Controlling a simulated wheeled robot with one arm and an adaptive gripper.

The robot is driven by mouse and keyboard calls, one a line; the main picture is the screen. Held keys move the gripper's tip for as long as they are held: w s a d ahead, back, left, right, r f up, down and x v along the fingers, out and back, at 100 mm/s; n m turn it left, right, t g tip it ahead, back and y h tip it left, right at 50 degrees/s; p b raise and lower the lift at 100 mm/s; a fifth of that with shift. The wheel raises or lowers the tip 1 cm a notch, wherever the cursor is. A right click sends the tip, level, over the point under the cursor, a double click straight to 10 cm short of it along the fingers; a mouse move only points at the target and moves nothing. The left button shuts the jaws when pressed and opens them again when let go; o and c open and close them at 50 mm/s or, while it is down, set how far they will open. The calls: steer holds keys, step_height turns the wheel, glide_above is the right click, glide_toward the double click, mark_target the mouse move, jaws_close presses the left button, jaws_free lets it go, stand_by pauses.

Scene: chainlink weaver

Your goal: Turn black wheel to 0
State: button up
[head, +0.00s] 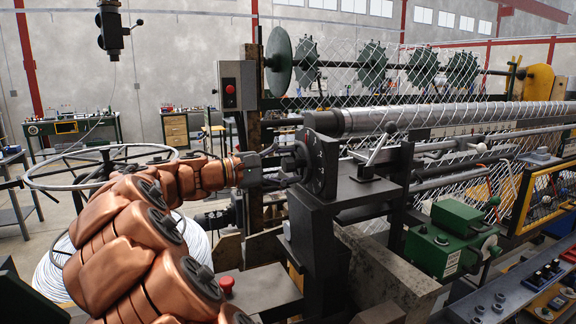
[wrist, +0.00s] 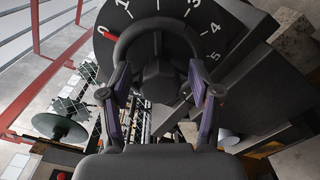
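The black wheel (wrist: 155,29) sits on a dark dial plate (wrist: 226,22) with white numbers, in the upper middle of the wrist view. A red mark (wrist: 103,37) on the wheel's left side points close to the 0. In the head view the dial plate (head: 322,165) stands on a dark post, and the wheel is partly hidden by my gripper (head: 290,172). In the wrist view my gripper (wrist: 158,72) has its two fingers wide apart, one at each side of the wheel. They overlap its lower sides with no visible gap. The wheel's lower rim is hidden.
A long metal roller (head: 430,115) with wire mesh extends right from the dial post. A green box (head: 447,238) with a handle stands at lower right. A grey control box with a red button (head: 231,89) is behind my arm.

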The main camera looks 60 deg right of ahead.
steer(key=v, duration=1.2)
steer(key=shift+s, duration=0.1)
stand_by(0.5)
steer(key=s+a+f+t+y+b, duration=0.1)
steer(key=s+a+f+t+y, duration=0.25)
steer(key=s+f, duration=0.35)
steer(key=s+a+f+t+y, duration=0.2)
steer(key=s+a+f+y, duration=0.25)
steer(key=f, duration=0.55)
steer(key=s+a+f+t+y, duration=0.1)
steer(key=s+a+f+y, duration=0.1)
steer(key=a+f, duration=0.3)
steer(key=s+a+f+y, duration=0.2)
steer(key=s+a+f, duration=0.2)
steer(key=a, duration=0.7)
steer(key=s+a+f+t+y, duration=0.1)
steer(key=s+a+f+y, duration=0.2)
steer(key=a+f, duration=0.3)
steer(key=shift+a+n+t+b, duration=0.35)
steer(key=shift+a+b, duration=0.1)
steer(key=shift+a, duration=0.65)
steer(key=shift+s, duration=0.1)
steer(key=shift+c, duration=0.2)
